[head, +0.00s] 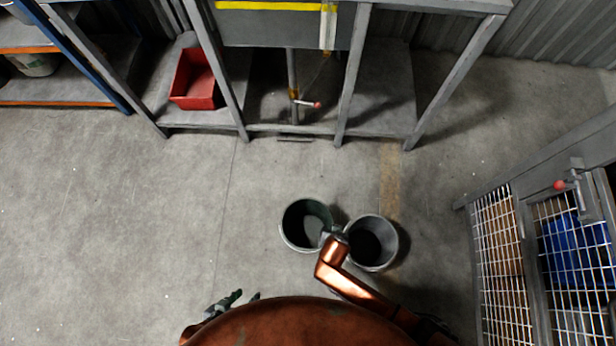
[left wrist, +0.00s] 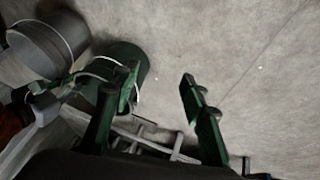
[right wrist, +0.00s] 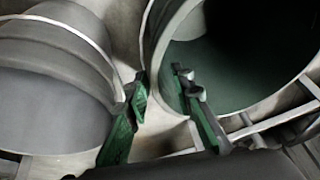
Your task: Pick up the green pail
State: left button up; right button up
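The green pail (head: 306,226) stands upright on the floor, its dark green inside facing up, with a pale handle along its side. My right gripper (head: 331,234) is at its right rim, between it and the grey pail. In the right wrist view, the fingers are apart: one over the green pail's opening (right wrist: 235,60), the other outside by the grey pail, with the rim between them. Contact cannot be told. My left gripper (head: 246,296) is low, left of my body, open and empty. The left wrist view shows the green pail (left wrist: 123,62) beyond one finger.
A grey metal pail (head: 372,242) stands close to the right of the green one. A metal rack (head: 290,128) with a red bin (head: 195,80) stands at the back. A mesh cage (head: 500,250) is at the right. Floor to the left is clear.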

jog(key=shift+b+x, duration=0.45)
jog(key=shift+x, duration=0.5)
jog(key=shift+c, duration=0.5)
grip_shut()
jog(key=shift+a, duration=0.1)
